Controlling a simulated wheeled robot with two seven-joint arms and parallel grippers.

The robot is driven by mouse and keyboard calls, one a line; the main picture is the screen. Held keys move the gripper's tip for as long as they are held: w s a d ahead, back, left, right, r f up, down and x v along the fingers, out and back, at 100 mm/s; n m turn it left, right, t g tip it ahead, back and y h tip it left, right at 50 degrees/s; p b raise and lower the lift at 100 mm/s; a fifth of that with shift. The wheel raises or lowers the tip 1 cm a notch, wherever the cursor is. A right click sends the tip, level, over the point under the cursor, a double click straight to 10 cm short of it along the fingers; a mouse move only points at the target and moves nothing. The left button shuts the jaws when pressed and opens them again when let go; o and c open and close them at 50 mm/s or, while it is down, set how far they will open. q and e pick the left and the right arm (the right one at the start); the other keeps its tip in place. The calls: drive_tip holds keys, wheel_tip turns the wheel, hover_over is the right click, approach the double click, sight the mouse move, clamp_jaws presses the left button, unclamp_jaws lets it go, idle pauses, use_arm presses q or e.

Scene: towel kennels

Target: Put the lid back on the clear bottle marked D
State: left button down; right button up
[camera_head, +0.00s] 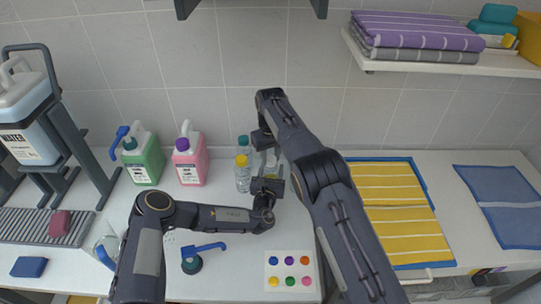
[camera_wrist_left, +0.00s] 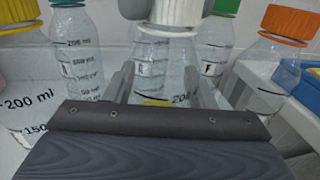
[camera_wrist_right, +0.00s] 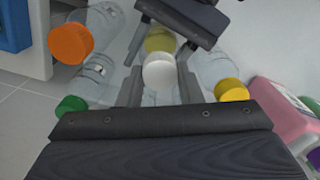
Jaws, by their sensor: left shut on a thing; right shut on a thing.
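A clear bottle (camera_wrist_left: 150,80) with a small yellow patch low down stands between the fingers of my left gripper (camera_head: 268,186), which is shut on it. I cannot read its letter surely. A white lid (camera_wrist_left: 180,12) is at the top of this bottle, over the neck. My right gripper (camera_head: 270,162) is shut on the white lid, which also shows in the right wrist view (camera_wrist_right: 160,73). The lid looks in line with the neck; whether it is seated or only touching, I cannot tell. In the head view the grippers mostly hide bottle and lid.
Clear bottles with yellow (camera_wrist_right: 231,90), orange (camera_wrist_right: 70,43) and green (camera_wrist_right: 71,106) lids stand close around. Green (camera_head: 143,160) and pink (camera_head: 190,162) jugs stand to the left. A dotted card (camera_head: 292,282) and a blue-handled tool (camera_head: 203,248) lie nearer; yellow towels (camera_head: 388,200) lie right.

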drive_tip(key=m, duration=1)
drive_tip(key=shift+m, duration=0.3)
drive_tip(key=o, duration=1.1)
drive_tip(key=shift+c, duration=0.2)
drive_tip(key=shift+r, duration=2.25)
drive_tip(key=shift+c, duration=0.3)
